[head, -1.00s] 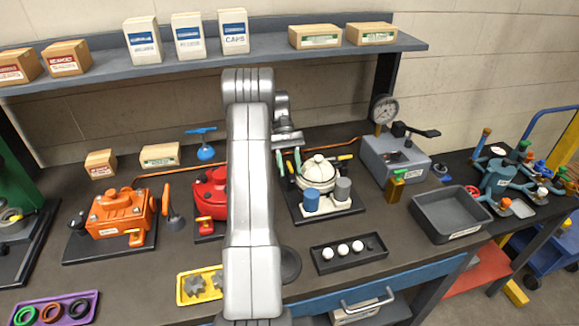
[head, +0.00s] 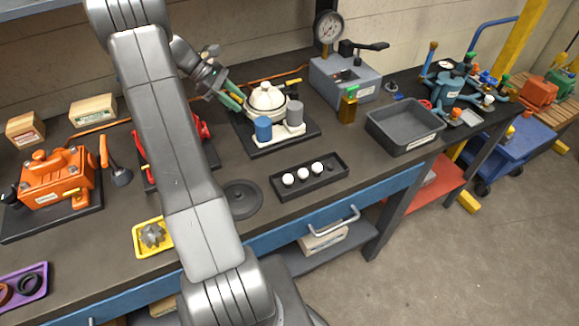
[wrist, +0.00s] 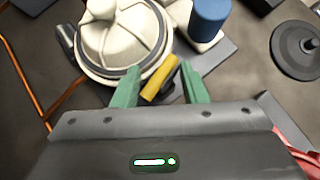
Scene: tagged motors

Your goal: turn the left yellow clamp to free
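The cream lidded pot (head: 266,98) stands on a dark base plate (head: 262,148) on the bench; it also fills the top left of the wrist view (wrist: 122,38). The left yellow clamp (wrist: 160,77) is a short yellow bar at the pot's rim, slanted in the wrist view. My gripper (head: 232,97) is at the pot's left side. In the wrist view its green fingers (wrist: 160,86) stand apart on either side of the clamp, with a gap visible on the right. I cannot tell whether the left finger touches it.
A blue cylinder (head: 263,128) and a grey cylinder (head: 295,112) stand just in front of the pot. A black tray with white balls (head: 311,176) lies nearer the bench edge. A grey box with a gauge (head: 340,82) stands to the right. A dark disc (head: 241,199) lies in front.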

